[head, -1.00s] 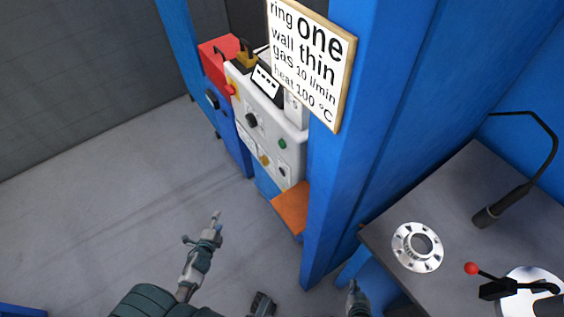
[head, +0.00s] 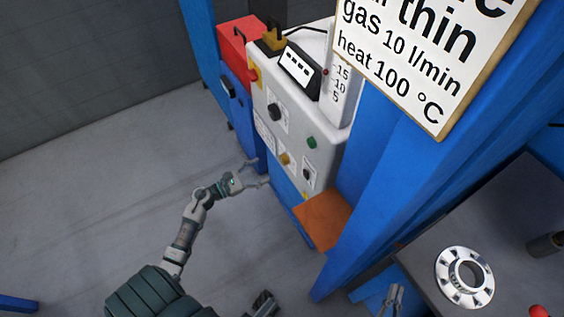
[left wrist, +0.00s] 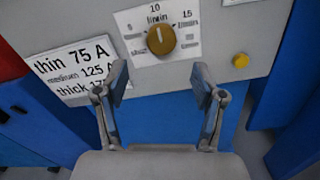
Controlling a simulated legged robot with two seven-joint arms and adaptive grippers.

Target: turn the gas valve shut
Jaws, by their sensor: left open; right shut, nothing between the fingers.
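The gas valve is a round brass-yellow knob (left wrist: 161,40) on a dial marked in l/min. In the head view the knob (head: 285,159) is low on the front of the white cabinet (head: 326,158). My left gripper (head: 261,173) is open just in front of the cabinet. In the left wrist view its fingers (left wrist: 160,82) are spread below the knob, apart from it, with nothing between them. My right gripper (head: 393,297) is shut and empty by the table.
A black knob (head: 275,112) and green button (head: 312,142) are above the valve; a yellow button (left wrist: 240,60) is right of it. An orange shelf (head: 323,219) and blue post (head: 375,190) stand at right. A flanged ring (head: 447,276) lies on the grey table (head: 500,215).

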